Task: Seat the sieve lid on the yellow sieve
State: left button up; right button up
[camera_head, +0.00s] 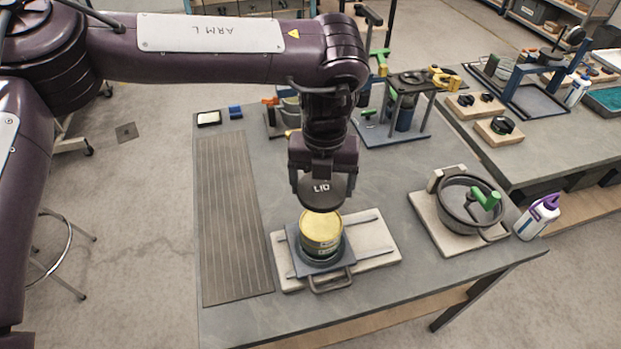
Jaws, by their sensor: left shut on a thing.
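My left gripper (322,178) hangs over the table, pointing down, shut on the dark round sieve lid (321,196) marked "LID". The lid is tilted toward the camera and its lower edge shows just above the yellow sieve in the picture. The yellow sieve (321,228) stands upright on top of a dark stack, on a grey plate with a handle (331,281). I cannot tell exactly how large the gap between lid and sieve is. The fingertips are largely hidden behind the lid. My right gripper is not in view.
The plate sits on a pale board (376,240). A ribbed dark mat (231,215) lies to the left. A dark pot with a green handle (466,205) stands on a board at right, beside a white bottle (538,217). A frame with green and yellow clamps (397,105) stands behind.

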pick_arm(q)
jog(key=shift+f+b, duration=0.6)
jog(key=shift+f, duration=0.15)
jog(key=shift+f+b, duration=2.45)
jog(key=shift+f, duration=1.2)
jog(key=shift+f, duration=0.1)
jog(key=shift+f+b, duration=0.3)
jog(key=o, duration=1)
jog(key=shift+r, duration=0.15)
